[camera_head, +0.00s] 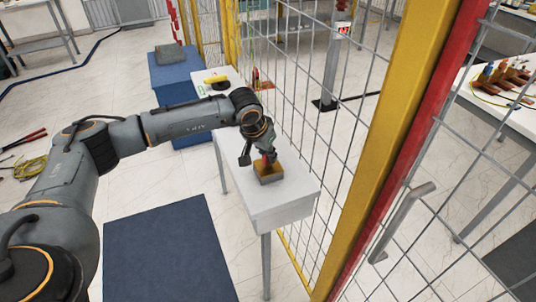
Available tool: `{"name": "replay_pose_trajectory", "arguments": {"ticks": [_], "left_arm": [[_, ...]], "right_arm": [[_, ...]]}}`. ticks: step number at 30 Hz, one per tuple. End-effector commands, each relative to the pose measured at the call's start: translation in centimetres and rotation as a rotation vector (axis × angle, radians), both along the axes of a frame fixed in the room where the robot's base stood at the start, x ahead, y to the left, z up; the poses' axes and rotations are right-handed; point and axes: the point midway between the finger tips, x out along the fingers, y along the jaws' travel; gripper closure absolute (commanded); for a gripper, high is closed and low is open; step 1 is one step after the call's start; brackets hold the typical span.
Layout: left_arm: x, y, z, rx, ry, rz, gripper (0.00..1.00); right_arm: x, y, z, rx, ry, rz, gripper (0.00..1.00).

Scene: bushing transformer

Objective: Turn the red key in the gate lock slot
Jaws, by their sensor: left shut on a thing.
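My left arm reaches in from the left, and my left gripper (262,157) points down over a small grey box with a yellow-brown top, which looks like the lock (268,172). The box sits on a narrow white table (291,192) beside the fence. The red key (270,158) shows as a small red patch between the fingers, just above the box. My gripper is shut on it. The slot and the key's lower part are too small or hidden to make out. My right gripper is out of view.
A yellow post (392,135) and wire mesh fence (313,90) rise close to the right of the table. A gate handle (403,222) juts out at lower right. A yellow object (216,79) lies at the table's far end. A dark blue mat (165,250) covers the floor.

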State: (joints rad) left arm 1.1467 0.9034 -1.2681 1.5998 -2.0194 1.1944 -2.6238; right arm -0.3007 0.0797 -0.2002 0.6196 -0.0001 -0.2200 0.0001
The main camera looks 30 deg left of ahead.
Motion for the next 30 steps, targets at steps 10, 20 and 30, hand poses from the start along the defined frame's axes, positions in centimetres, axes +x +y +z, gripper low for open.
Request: {"name": "replay_pose_trajectory", "arguments": {"ticks": [10,20,30], "left_arm": [[0.0,0.0,0.0,0.002,0.001,0.002,0.59],[-0.6,0.2,1.7,0.001,-0.003,0.002,0.59],[-3.3,0.7,8.3,0.002,-0.003,0.002,0.59]], "right_arm": [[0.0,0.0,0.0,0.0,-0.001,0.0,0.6],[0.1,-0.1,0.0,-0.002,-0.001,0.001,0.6],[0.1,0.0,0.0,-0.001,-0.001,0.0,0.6]]}}
